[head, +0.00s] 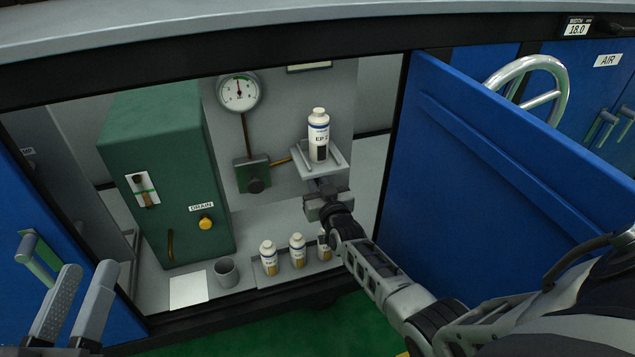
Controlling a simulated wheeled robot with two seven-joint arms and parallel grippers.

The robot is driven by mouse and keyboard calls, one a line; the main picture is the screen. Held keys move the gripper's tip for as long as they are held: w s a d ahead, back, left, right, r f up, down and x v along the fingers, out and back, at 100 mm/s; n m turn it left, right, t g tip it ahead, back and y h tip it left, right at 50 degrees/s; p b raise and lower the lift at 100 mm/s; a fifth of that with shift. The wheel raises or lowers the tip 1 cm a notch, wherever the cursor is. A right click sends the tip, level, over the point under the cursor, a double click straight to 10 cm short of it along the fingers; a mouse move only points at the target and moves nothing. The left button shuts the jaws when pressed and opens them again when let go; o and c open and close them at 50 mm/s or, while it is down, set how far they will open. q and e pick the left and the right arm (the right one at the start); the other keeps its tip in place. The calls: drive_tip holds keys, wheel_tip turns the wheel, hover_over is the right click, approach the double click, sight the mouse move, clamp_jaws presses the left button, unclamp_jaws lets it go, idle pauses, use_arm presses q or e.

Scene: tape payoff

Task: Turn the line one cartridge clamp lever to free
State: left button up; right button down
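No part marked as a line one cartridge clamp lever can be made out. A small lever (146,190) in a pale plate sits on the front of the green box (180,120). My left gripper (88,268) is at the lower left, its two grey fingers apart with nothing seen between them. My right gripper (326,200) reaches into the cabinet, just below the small grey tray (332,160) that bears a white bottle (319,125) labelled EP. Its fingertips are hidden, and I cannot tell whether it touches the tray.
A gauge (239,92) hangs above a dark green valve block (252,174). An orange drain knob (206,223), grey cup (227,272), white sheet (188,290) and small bottles (297,250) sit low. The open blue door (500,170) stands right, before a handwheel (558,92).

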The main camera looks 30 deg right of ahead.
drive_tip(key=shift+a, duration=0.1)
drive_tip(key=shift+w+a+r+m, duration=0.1)
drive_tip(key=shift+a+m, duration=0.2)
drive_tip(key=shift+m, duration=0.85)
drive_tip(key=shift+w+a+r+m, duration=0.1)
drive_tip(key=shift+a+m, duration=0.2)
drive_tip(key=shift+m, duration=0.8)
drive_tip(key=shift+a+r+m, duration=0.1)
drive_tip(key=shift+a+m, duration=0.2)
drive_tip(key=shift+m, duration=0.85)
drive_tip(key=c, duration=1.4)
unclamp_jaws()
